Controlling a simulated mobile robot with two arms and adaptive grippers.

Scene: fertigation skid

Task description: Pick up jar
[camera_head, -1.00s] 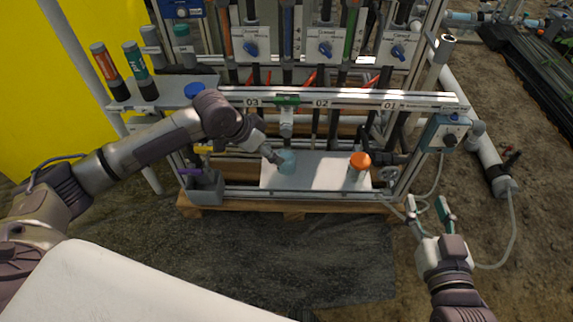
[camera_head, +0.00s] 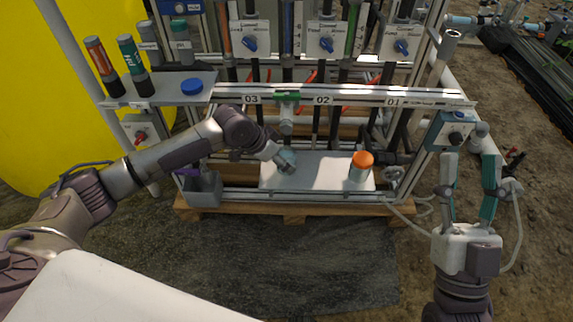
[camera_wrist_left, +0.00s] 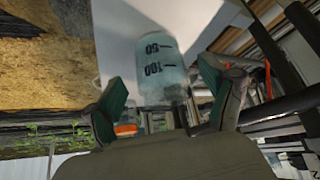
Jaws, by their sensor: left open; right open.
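A clear, bluish graduated jar (camera_wrist_left: 160,65) shows in the left wrist view, with its marks upside down. It lies between the two spread fingers of my left gripper (camera_wrist_left: 165,82), with gaps at both sides. In the head view the jar is largely hidden by my left gripper (camera_head: 284,160), which is over the left part of a white board (camera_head: 320,172). A second container with an orange lid (camera_head: 362,159) stands on the right part of the board. My right gripper (camera_head: 469,178) is open and empty, in front of the skid's right end.
A grey bin (camera_head: 203,190) stands left of the board. A metal rail (camera_head: 350,97) runs above the board, with pipes and blue-handled valves behind. A side shelf (camera_head: 165,90) at left holds bottles and a blue lid (camera_head: 192,87). The floor in front is clear.

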